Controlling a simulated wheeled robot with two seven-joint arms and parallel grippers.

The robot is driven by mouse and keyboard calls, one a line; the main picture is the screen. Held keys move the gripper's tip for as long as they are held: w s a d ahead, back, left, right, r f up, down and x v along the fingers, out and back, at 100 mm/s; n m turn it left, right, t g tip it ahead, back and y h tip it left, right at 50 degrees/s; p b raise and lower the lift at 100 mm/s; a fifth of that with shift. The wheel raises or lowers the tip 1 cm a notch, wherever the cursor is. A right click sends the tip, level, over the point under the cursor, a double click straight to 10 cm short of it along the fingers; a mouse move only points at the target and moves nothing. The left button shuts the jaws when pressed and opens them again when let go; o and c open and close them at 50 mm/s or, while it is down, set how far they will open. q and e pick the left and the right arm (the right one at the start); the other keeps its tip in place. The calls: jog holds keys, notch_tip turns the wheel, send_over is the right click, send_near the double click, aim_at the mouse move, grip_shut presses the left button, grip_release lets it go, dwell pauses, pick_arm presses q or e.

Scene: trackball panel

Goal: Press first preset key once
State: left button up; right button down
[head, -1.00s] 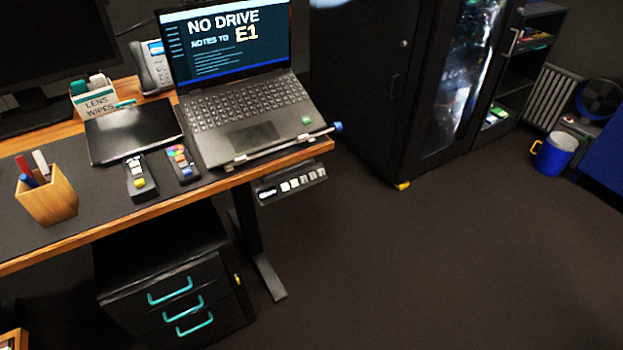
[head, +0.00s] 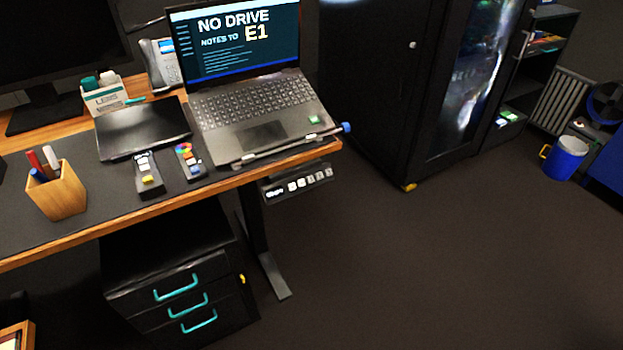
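A dark key panel (head: 298,184) hangs under the front right edge of the desk. It carries a row of several small keys, the left ones white and the right ones greyer. A white marking (head: 274,192) shows at its left end, too small to read. I cannot tell from any label which key is the first preset. Neither of my grippers is in the head view, so nothing of mine is seen near the panel.
The desk (head: 220,186) bears a laptop (head: 252,115), a tablet (head: 143,128), two small remotes and a pen cup (head: 57,190). A drawer unit (head: 180,275) stands below. A black cabinet (head: 390,90) stands behind right. The floor (head: 430,270) at right is clear.

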pick_arm(q)
jog(key=shift+s, duration=0.1)
grip_shut()
dwell(0.9)
